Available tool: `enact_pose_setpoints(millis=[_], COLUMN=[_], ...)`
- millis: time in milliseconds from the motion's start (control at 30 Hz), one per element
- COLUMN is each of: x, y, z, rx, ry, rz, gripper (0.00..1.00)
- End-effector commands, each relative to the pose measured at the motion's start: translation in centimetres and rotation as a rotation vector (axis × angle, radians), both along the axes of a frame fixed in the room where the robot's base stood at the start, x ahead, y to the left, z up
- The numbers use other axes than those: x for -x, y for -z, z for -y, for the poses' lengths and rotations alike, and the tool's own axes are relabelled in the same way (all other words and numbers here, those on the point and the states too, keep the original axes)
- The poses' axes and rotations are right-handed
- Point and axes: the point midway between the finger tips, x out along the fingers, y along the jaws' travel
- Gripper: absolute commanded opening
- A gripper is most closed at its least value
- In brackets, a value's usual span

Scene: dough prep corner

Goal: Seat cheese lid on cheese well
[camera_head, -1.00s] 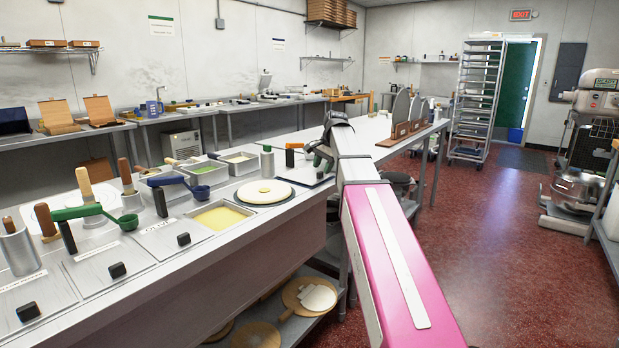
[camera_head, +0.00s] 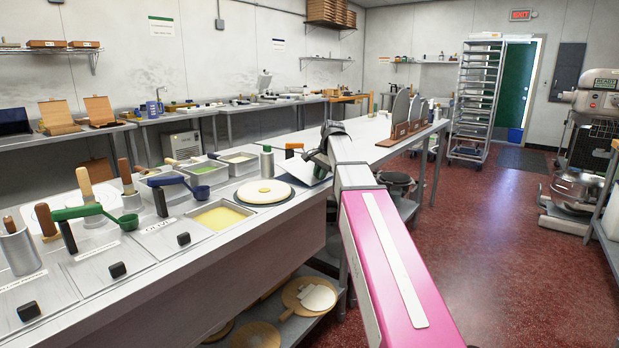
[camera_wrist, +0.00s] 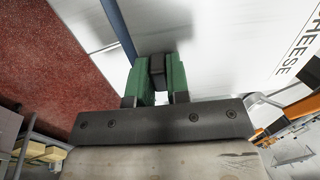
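The cheese lid (camera_head: 304,172) is a pale plate, tilted and raised off the counter beside the round board, in the head view. In the wrist view the cheese lid (camera_wrist: 232,65) fills the upper part, with the word CHEESE on it. My gripper (camera_wrist: 157,72) has its green fingers closed on the lid's black knob (camera_wrist: 157,68). In the head view my gripper (camera_head: 319,158) is partly hidden by my arm. The cheese well appears to be the open well with yellow contents (camera_head: 220,217) at the counter's front edge, left of the round board.
A round board with a pale disc (camera_head: 264,192) lies between the well and the lid. A blue scoop (camera_head: 190,182), a green scoop (camera_head: 97,214) and a grey bottle (camera_head: 267,162) stand nearby. Closed lids with black knobs (camera_head: 117,270) lie to the left.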

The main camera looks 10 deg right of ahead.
Motion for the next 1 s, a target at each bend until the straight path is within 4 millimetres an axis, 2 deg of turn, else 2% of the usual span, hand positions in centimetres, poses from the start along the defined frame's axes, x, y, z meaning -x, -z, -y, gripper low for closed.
enact_pose_setpoints(millis=[67,333,1000], x=[0.0,0.0,0.0], y=[0.5,0.4,-1.7], z=[-0.2,-0.2,0.0], rx=[-0.002,-0.001,0.001], ry=[-0.002,-0.002,-0.001], rz=[-0.003,-0.005,-0.002], gripper=[0.0,0.0,0.0])
